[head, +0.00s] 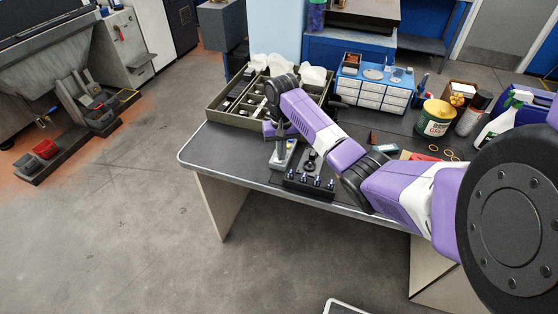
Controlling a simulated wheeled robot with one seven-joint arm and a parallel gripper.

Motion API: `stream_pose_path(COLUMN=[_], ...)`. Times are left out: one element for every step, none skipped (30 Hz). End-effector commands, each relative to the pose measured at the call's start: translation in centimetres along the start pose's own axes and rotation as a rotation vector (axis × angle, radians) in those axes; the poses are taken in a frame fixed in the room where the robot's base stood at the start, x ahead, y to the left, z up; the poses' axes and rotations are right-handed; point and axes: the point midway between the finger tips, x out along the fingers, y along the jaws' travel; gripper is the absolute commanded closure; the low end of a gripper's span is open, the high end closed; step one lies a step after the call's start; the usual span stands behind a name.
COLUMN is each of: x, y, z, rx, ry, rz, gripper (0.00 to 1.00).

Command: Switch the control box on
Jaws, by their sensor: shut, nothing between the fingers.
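My gripper (281,137) points down over the front left part of the bench, at the end of my purple arm. It is small here and looks shut, with nothing seen in it. A small light grey box (281,160), which looks like the control box, stands right under it. The gripper and wrist cover part of the box's top. Its switch cannot be made out, nor whether it is on. I cannot tell whether the fingertips touch the box.
A black block with several metal-tipped pegs (309,184) stands right of the box, near the front edge of the bench (222,150). A divided olive tray (232,118) lies behind.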

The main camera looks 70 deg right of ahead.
Motion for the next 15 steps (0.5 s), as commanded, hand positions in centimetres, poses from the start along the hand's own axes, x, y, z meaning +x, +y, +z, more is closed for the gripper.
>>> stream_pose_path(x=[0.12,0.16,0.22,0.26,0.3,0.36,0.4,0.44,0.49,0.53,0.58,0.63,0.67,0.71,0.77], y=[-0.01,-0.01,-0.01,-0.01,-0.02,-0.01,-0.01,-0.02,-0.01,-0.02,-0.02,-0.02,-0.02,-0.02,-0.02], z=[0.01,0.02,0.02,0.02,0.02,0.02,0.02,0.02,0.03,0.03,0.03,0.03,0.03,0.03,0.03], rx=[0.0,0.0,0.0,0.0,0.0,0.0,0.0,0.0,0.0,0.0,0.0,0.0,0.0,0.0,0.0], ry=[0.0,0.0,-0.001,-0.001,-0.001,-0.001,-0.001,-0.001,-0.001,-0.001,-0.001,-0.001,-0.001,-0.001,-0.001], rz=[0.0,0.0,0.0,0.0,0.0,0.0,0.0,0.0,0.0,0.0,0.0,0.0,0.0,0.0,0.0], gripper=[1.0,1.0,1.0,1.0,1.0,1.0,1.0,1.0,1.0,1.0,1.0,1.0,1.0,1.0,1.0])
